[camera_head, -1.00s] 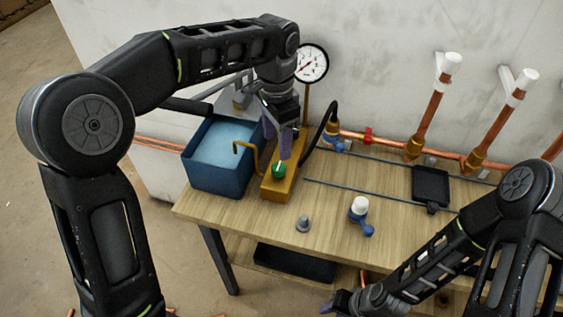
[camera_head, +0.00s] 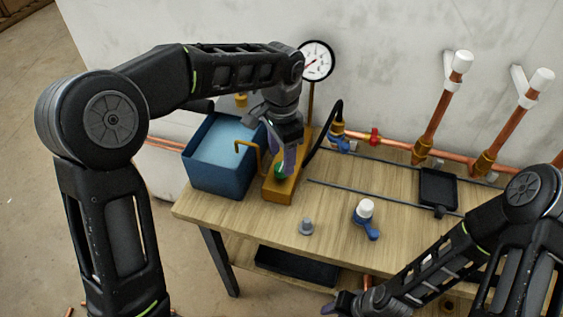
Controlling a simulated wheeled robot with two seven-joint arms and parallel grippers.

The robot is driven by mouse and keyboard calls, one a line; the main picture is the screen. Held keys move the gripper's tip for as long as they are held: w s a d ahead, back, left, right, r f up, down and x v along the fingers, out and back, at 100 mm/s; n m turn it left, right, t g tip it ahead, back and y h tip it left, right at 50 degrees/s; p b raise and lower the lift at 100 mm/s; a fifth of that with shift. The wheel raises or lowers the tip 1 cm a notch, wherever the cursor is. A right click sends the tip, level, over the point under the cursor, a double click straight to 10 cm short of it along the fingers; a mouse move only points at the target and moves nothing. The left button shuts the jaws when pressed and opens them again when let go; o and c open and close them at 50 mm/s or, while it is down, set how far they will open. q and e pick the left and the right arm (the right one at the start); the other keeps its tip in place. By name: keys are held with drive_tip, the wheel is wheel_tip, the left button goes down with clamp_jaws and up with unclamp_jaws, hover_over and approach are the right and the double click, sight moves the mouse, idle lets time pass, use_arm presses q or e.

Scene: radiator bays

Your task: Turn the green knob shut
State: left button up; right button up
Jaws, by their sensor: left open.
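The green knob (camera_head: 279,171) sits on top of a yellow-orange pump body (camera_head: 280,192) on the wooden bench. My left gripper (camera_head: 284,163) points down over the knob, with its fingers at it and covering part of it. Its jaws are open; I cannot tell whether they touch the knob. My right gripper (camera_head: 341,303) is low at the bottom of the view, in front of the bench and away from the knob; its jaws are too small to judge.
A blue tank of water (camera_head: 218,180) stands left of the pump. A pressure gauge (camera_head: 316,61) rises behind it, with a black hose (camera_head: 329,127) beside it. A grey cap (camera_head: 306,227) and a blue valve with white top (camera_head: 367,218) stand on the bench (camera_head: 257,222). Copper pipes (camera_head: 431,128) line the wall.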

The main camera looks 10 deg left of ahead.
sight(281, 166)
use_arm(q)
drive_tip(key=shift+f, duration=1.7)
drive_tip(key=shift+c, duration=0.4)
clamp_jaws()
